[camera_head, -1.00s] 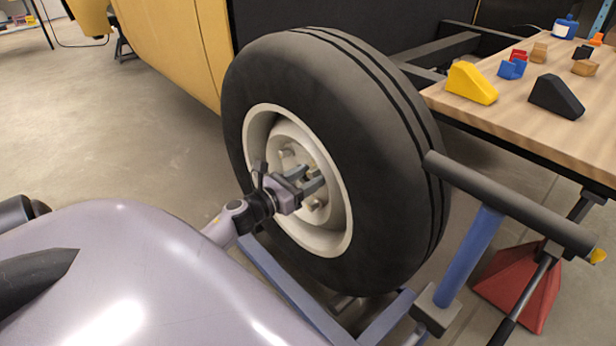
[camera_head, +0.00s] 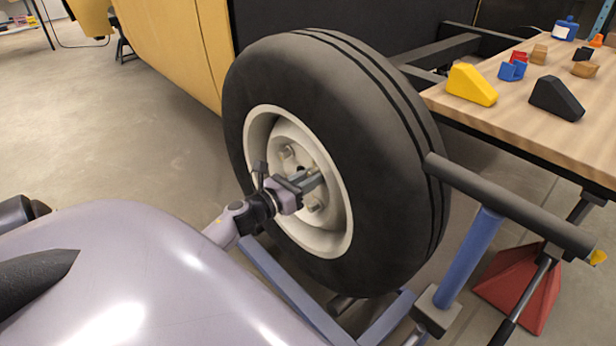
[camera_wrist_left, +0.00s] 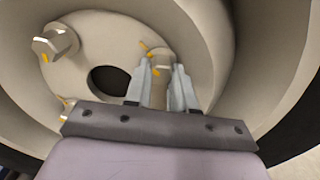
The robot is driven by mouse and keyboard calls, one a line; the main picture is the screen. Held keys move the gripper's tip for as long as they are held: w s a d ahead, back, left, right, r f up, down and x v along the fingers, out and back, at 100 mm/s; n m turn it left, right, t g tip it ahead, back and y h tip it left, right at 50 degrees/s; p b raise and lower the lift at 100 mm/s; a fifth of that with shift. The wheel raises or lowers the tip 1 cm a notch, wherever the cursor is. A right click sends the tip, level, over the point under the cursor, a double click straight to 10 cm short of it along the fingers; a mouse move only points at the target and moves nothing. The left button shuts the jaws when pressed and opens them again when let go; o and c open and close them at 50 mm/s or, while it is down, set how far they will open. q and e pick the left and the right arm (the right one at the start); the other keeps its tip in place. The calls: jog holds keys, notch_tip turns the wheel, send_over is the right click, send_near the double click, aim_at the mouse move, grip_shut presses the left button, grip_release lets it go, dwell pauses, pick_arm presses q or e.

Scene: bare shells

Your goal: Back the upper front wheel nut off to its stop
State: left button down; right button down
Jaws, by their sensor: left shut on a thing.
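My left gripper (camera_head: 314,176) reaches into the pale wheel rim (camera_head: 252,122) in the head view. In the left wrist view its fingers (camera_wrist_left: 161,82) are shut on a hex wheel nut (camera_wrist_left: 160,64), one finger on each side. A yellow mark shows beside this nut. Another nut (camera_head: 286,152) sits at the upper left of the hub, and one more nut (camera_head: 315,204) sits below the gripper. In the left wrist view a free nut (camera_wrist_left: 54,42) with a yellow mark stands out at upper left. My right gripper is not in view.
The black tyre (camera_head: 385,170) surrounds the rim. A grey bar on a blue post (camera_head: 468,258) stands close at right, with a red stand (camera_head: 520,285) behind. A wooden table (camera_head: 520,115) carries several small blocks. The floor at left is clear.

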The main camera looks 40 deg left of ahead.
pick_arm(q)
jog(key=n+p, duration=0.3)
jog(key=n, duration=0.4)
jog(key=n+p, duration=0.2)
jog(key=n, duration=0.5)
jog(key=r+n+p, duration=0.1)
jog(key=n+p, duration=0.2)
jog(key=n, duration=0.5)
jog(key=shift+w+d+r+p, duration=0.1)
jog(key=shift+w+d+p, duration=0.05)
jog(key=shift+p, duration=0.2)
jog(key=shift+n, duration=0.7)
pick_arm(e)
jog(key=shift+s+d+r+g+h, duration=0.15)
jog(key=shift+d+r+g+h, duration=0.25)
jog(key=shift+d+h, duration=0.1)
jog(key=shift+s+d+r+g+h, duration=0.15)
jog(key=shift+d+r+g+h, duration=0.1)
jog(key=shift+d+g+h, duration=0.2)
pick_arm(q)
jog(key=shift+n, duration=0.3)
